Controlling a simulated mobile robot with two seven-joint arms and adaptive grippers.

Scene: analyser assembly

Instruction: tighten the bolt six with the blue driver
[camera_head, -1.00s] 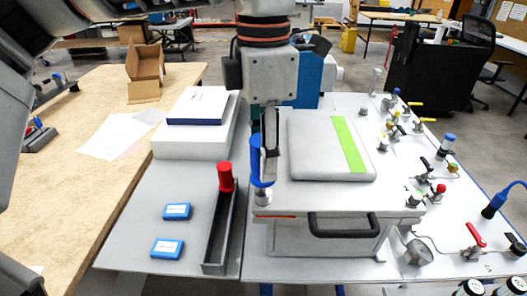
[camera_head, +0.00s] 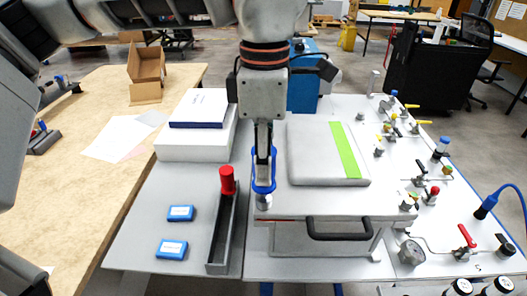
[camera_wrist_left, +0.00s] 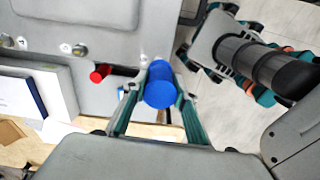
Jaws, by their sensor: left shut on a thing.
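The blue driver (camera_head: 263,185) stands roughly upright at the left front corner of the grey analyser (camera_head: 310,205). My left gripper (camera_head: 264,158) is shut on it from above, one finger on each side. In the left wrist view, the round blue top of the driver (camera_wrist_left: 159,88) sits between my left fingertips (camera_wrist_left: 160,80). A small metal cylinder (camera_head: 262,202) shows just below the blue part. The driver's tip and any bolt under it are hidden, so I cannot tell which bolt is there.
Two small blue boxes (camera_head: 180,213) (camera_head: 171,249) lie farther left. A white box (camera_head: 190,146) is behind. Valves and a gauge (camera_head: 412,252) crowd the right side.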

